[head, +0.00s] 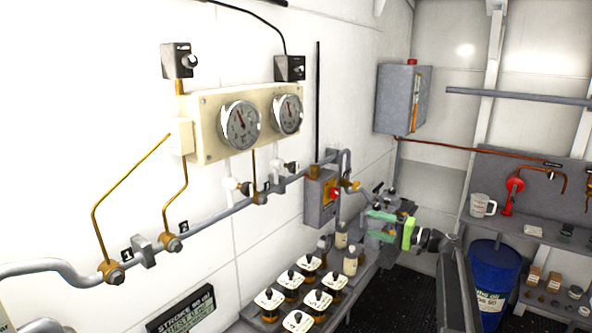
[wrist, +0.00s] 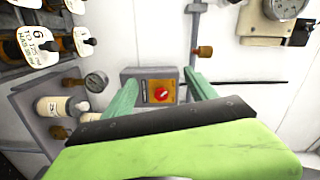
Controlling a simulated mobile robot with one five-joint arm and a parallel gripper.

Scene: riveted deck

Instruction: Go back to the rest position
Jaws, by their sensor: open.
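My gripper (head: 381,226) has green fingers and shows in the head view right of the grey switch box, above the far end of the shelf with bottles. In the wrist view its two fingers (wrist: 163,95) stand apart with nothing held between them. The grey switch box (head: 320,198) with a red knob on an orange plate is on the wall; it also shows in the wrist view (wrist: 148,82), beyond and between the fingers. I cannot tell the exact gap from the fingers to the box.
Several tagged bottles (head: 308,263) stand on the shelf below the pipes. Two gauges (head: 240,125) sit on a cream panel. A grey cabinet (head: 402,98) hangs in the corner.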

